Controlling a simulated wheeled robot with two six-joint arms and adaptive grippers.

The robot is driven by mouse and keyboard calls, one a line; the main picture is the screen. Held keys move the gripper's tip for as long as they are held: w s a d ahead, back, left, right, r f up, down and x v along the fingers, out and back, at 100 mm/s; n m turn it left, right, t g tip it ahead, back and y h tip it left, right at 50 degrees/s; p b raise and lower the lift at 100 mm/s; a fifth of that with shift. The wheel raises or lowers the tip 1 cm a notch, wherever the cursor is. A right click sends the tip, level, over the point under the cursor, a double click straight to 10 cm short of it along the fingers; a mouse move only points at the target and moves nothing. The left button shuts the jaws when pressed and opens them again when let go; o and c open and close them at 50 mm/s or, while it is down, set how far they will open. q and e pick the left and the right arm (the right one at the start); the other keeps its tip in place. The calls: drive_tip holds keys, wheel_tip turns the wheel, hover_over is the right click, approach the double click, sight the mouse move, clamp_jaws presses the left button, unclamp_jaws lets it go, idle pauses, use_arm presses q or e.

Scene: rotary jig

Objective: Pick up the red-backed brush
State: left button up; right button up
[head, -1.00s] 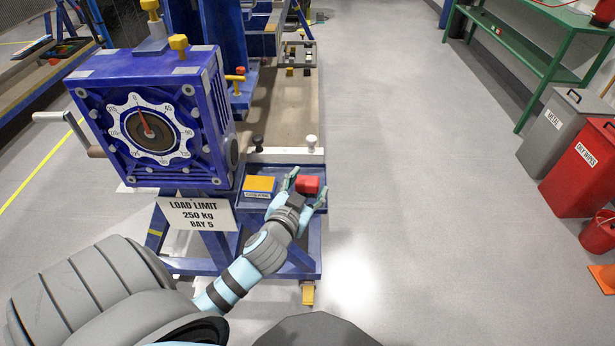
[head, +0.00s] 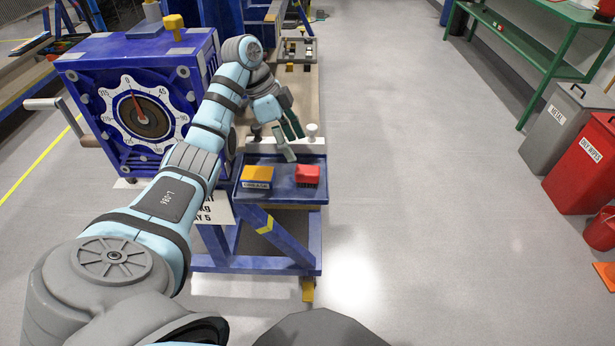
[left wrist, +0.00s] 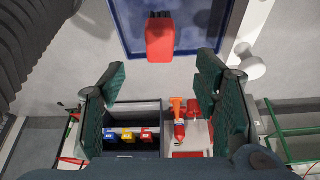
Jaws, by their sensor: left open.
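My left gripper (head: 290,142) is open and empty, above and beyond the tray's far edge, apart from the brush. In the left wrist view the brush (left wrist: 160,38) shows at the top middle, red back and dark bristles clear, beyond the two green-padded fingers (left wrist: 162,80) and not between them. My right gripper is in neither view.
A yellow block (head: 257,174) lies left of the brush in the tray. A white-topped knob (head: 312,130) stands behind the tray near my left gripper. The blue dial housing (head: 140,100) stands left. Open floor lies to the right.

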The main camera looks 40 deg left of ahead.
sight(307, 169)
use_arm(q)
drive_tip(key=b+x, duration=0.1)
drive_tip(key=x, duration=0.9)
drive_tip(key=shift+f, duration=0.1)
drive_tip(key=shift+w, duration=0.1)
drive_tip(key=c, duration=1.2)
drive_tip(key=shift+c, duration=0.2)
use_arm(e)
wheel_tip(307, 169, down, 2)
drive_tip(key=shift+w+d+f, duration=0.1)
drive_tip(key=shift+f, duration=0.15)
use_arm(q)
drive_tip(key=shift+r, duration=0.2)
wheel_tip(307, 169, up, 7)
drive_tip(key=shift+p, duration=1.05)
wheel_tip(307, 169, up, 13)
drive_tip(key=p, duration=1.1)
drive_tip(key=shift+p, duration=0.35)
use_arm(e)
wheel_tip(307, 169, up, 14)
use_arm(q)
drive_tip(key=shift+f, duration=0.15)
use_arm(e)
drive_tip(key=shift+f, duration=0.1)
